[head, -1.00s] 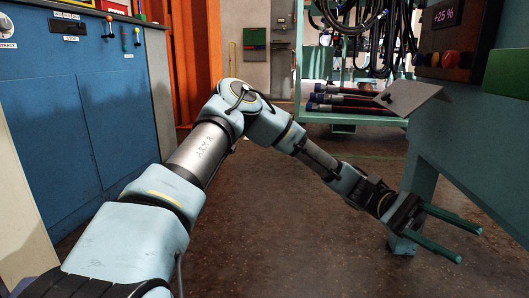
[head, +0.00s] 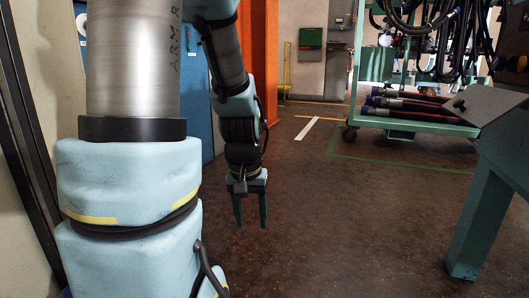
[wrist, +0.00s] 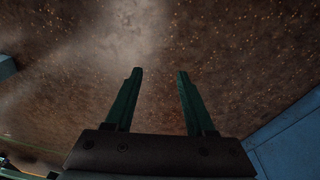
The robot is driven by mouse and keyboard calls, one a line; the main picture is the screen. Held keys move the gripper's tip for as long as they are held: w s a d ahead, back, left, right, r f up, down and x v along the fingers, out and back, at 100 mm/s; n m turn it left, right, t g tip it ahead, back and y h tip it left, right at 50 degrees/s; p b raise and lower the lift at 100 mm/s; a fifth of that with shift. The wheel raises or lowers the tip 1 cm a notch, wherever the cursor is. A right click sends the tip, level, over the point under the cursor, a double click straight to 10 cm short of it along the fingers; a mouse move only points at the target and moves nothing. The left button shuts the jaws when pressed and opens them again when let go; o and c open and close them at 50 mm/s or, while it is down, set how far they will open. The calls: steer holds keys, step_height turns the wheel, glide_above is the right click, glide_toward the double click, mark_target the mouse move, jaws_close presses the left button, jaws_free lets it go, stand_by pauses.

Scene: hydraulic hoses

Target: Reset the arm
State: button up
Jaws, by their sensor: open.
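My gripper (head: 250,212) hangs at the end of my arm, pointing down at the brown floor in the head view. Its two green fingers are apart, with nothing between them. In the wrist view the open fingers (wrist: 157,80) show against bare speckled floor. My arm stands upright at the left of the head view, its upper links close to the camera, and the forearm hangs down in front of the blue cabinet and the orange column.
A green wheeled cart (head: 415,122) with several hoses (head: 410,104) stands at the back right. A teal bench leg (head: 478,225) and a grey plate (head: 484,104) are at the right. A blue cabinet (head: 196,110) is behind my arm. The middle floor (head: 350,220) is clear.

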steer(key=a+r+t, duration=0.2)
steer(key=a, duration=0.2)
step_height(320, 180, up, 60)
steer(key=s+g+p, duration=0.1)
steer(key=p, duration=6)
steer(key=shift+s+r+g+p, duration=0.2)
steer(key=shift+s+g+p, duration=0.1)
